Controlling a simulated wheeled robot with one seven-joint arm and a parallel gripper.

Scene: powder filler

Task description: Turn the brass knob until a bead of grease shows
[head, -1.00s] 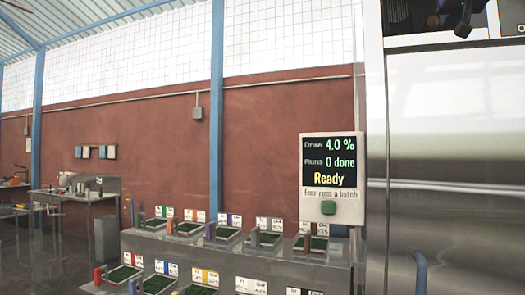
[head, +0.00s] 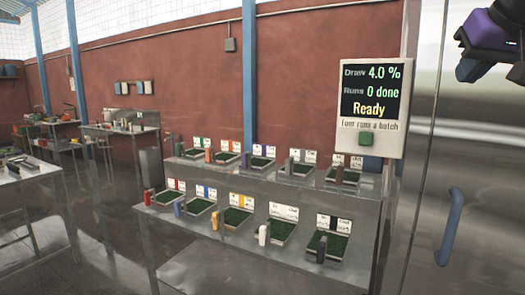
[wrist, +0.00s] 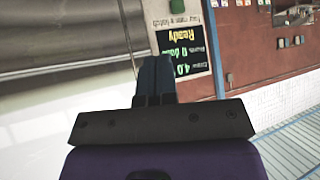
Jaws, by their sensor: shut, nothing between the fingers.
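No brass knob or bead of grease can be made out in either view. My gripper (head: 478,62) shows at the top right of the head view, dark and purple, in front of the steel cabinet. In the wrist view my gripper (wrist: 154,66) has its two dark fingers together, with nothing between them. The display panel (head: 372,95) reads "Draw 4.0 %", "Runs 0 done", "Ready" and "four runs a batch", with a green button (head: 366,139) below. It also shows upside down in the wrist view (wrist: 184,48), beyond the fingertips.
A two-tier steel bench (head: 190,250) carries several green-lined trays with coloured cylinders and labels. The steel cabinet (head: 470,150) with a blue handle (head: 449,226) stands at the right. Another steel table (head: 22,192) is at the left. Floor between them is open.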

